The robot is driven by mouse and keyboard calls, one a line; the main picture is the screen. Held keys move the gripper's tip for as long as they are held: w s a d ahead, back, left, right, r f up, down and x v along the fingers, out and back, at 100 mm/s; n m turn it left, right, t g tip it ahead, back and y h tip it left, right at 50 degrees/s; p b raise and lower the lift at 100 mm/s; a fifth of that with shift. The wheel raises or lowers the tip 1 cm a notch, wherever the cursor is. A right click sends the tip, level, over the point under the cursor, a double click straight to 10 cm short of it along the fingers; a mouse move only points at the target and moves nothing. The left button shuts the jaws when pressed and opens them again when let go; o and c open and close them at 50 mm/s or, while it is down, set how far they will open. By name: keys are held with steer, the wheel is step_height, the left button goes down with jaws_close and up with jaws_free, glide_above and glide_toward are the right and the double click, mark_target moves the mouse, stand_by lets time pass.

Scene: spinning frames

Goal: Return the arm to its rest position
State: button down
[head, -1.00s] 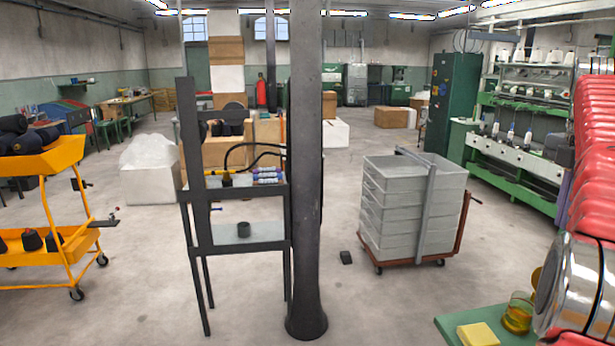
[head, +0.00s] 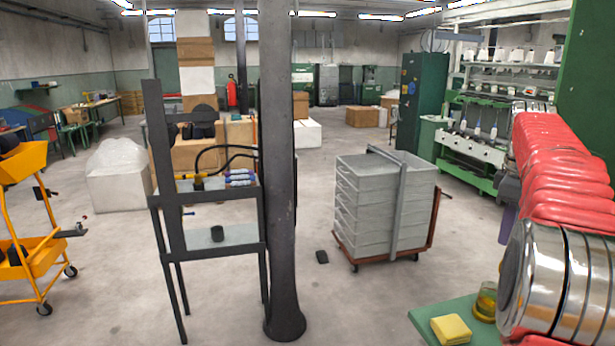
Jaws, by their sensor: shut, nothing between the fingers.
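My gripper is not in view. Part of my arm (head: 562,205), with a red ribbed sleeve and shiny metal rings, shows close up at the right edge. Its metal part covers some of the small green table (head: 425,322) below it.
A yellow block (head: 452,329) and an amber glass jar (head: 486,303) lie near my arm. A grey crate stack (head: 368,205) stands on a trolley. A dark column (head: 279,200), a black metal stand (head: 172,244) and a yellow cart (head: 38,268) stand further left.

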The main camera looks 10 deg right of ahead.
steer(key=s+a+f+m+t, duration=0.1)
steer(key=s+a+f+m, duration=0.15)
steer(key=a, duration=0.75)
steer(key=s+a+f+m+t, duration=0.15)
steer(key=a+f+m, duration=0.25)
steer(key=a, duration=0.6)
steer(key=s+a+f+m, duration=0.3)
steer(key=a+f, duration=0.1)
steer(key=a, duration=0.6)
steer(key=s+a+f+n+t+y, duration=0.1)
steer(key=s+a+n+t, duration=0.1)
steer(key=s+a, duration=0.7)
steer(key=a+n, duration=0.1)
steer(key=a, duration=0.3)
steer(key=shift+f+y, duration=0.3)
steer(key=shift+f, duration=0.1)
steer(key=shift+n, duration=0.25)
